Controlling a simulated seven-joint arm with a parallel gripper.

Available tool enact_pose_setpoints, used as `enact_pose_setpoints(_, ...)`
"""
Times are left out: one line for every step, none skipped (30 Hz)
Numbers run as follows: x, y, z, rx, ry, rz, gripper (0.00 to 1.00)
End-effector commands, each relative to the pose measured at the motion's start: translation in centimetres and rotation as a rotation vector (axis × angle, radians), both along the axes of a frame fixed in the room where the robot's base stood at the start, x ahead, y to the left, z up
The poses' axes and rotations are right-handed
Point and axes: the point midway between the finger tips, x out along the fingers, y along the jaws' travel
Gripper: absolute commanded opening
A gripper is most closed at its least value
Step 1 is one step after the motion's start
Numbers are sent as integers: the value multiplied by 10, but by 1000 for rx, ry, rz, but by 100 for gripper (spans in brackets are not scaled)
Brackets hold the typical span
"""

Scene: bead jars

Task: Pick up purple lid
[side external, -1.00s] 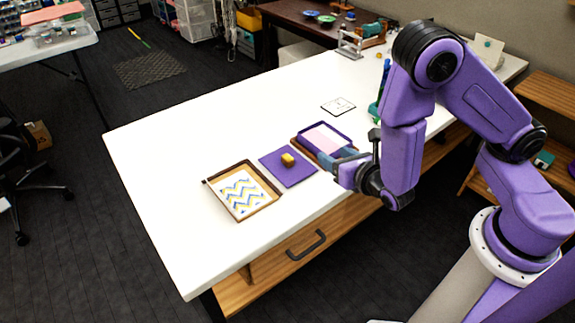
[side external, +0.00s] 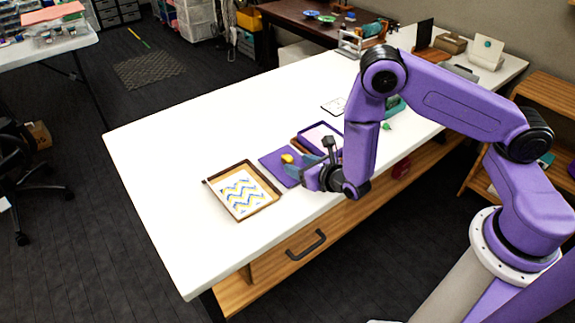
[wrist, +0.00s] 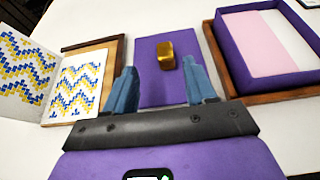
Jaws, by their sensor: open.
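The purple lid (side external: 273,160) is a flat square with a gold knob (side external: 288,158), lying on the white table. In the wrist view the lid (wrist: 150,88) is straight ahead, with its knob (wrist: 166,55) between the lines of the two blue fingers but beyond their tips. My gripper (side external: 309,158) is open and empty at the near right side of the lid, and it partly hides the lid in the side view. In the wrist view my gripper (wrist: 160,72) has its fingers spread apart. I cannot tell whether a finger touches the lid.
A wooden tray (side external: 270,185) with a blue and yellow zigzag pattern sits left of the lid. A purple-walled box (side external: 303,137) with a pink and white inside stands to its right; it also shows in the wrist view (wrist: 236,73). The table's left part is clear.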

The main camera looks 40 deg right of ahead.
Motion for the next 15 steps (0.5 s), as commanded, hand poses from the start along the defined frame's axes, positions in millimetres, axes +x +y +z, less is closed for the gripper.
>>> enact_pose_setpoints(5, -1, -2, 1, -1, -3, 55)
enact_pose_setpoints(7, -1, -3, 1, -1, -1, 55)
enact_pose_setpoints(9, 0, -3, 1, -2, 0, 55)
enact_pose_setpoints(10, 0, -4, 0, -2, 0, 55)
enact_pose_setpoints(11, 0, -4, 0, -1, 0, 55)
enact_pose_setpoints(12, -1, -4, 0, -1, 0, 55)
enact_pose_setpoints(13, -1, -5, 0, -1, -1, 55)
enact_pose_setpoints(15, -2, -6, 1, -1, -1, 55)
enact_pose_setpoints(18, -3, -7, 1, -1, -4, 55)
enact_pose_setpoints(21, -4, -8, 2, -1, -4, 55)
enact_pose_setpoints(25, -5, -9, 0, -2, -4, 55)
enact_pose_setpoints(30, -6, -11, 1, -2, -4, 55)
enact_pose_setpoints(34, -7, -12, 2, -2, -5, 55)
enact_pose_setpoints(38, -8, -14, 2, -2, -5, 55)
enact_pose_setpoints(43, -9, -15, 1, -3, -4, 55)
